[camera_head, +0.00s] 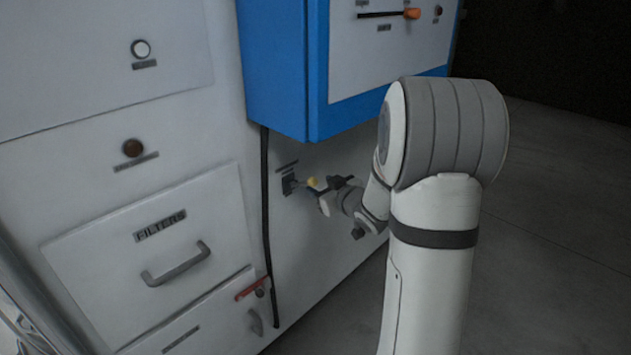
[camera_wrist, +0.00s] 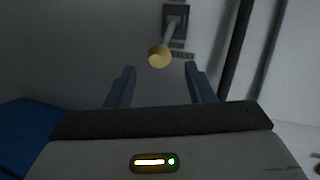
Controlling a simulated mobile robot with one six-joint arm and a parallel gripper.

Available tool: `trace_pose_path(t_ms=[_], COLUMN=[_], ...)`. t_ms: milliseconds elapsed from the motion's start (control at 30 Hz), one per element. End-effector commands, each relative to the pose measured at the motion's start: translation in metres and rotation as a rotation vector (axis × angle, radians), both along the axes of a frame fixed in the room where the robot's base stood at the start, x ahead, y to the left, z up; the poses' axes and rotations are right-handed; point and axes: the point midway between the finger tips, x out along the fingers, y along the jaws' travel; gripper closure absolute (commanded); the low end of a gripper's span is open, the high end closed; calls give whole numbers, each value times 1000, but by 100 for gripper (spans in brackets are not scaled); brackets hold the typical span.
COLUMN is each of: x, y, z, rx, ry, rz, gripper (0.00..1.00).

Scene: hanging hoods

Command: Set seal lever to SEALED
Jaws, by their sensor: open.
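The seal lever has a yellow knob (camera_head: 312,183) and a dark mounting plate (camera_head: 289,185) on the white panel below the blue box. In the wrist view its round knob (camera_wrist: 159,57) sticks out on a thin pale stem from the dark plate (camera_wrist: 176,20). My gripper (camera_head: 328,187) is beside the knob in the head view. In the wrist view my gripper (camera_wrist: 160,78) is open, with its two fingers apart and the knob just beyond the gap between their tips. The knob appears free of both fingers. The label by the plate is too small to read.
The blue box (camera_head: 275,65) overhangs above the lever and carries an orange-knobbed slider (camera_head: 411,13). To the left are a FILTERS drawer (camera_head: 150,240) with a grey handle and a red handle (camera_head: 250,288). A dark cable (camera_head: 265,200) runs down beside the panel. Floor on the right is clear.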

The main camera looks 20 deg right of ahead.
Motion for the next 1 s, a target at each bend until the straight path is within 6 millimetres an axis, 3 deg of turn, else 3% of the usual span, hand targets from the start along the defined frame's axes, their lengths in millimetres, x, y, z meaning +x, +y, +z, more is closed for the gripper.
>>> trace_pose_path(t_ms=[200, 667, 833, 1000], x=[-18, -19, -25, -54], y=[-4, -5, -3, 0], z=[5, 6, 35, 89], rx=[0, -1, -36, -96], ry=[0, 1, 49, 206], rz=[-1, -2, -62, -213], gripper=[51, 51, 51, 51])
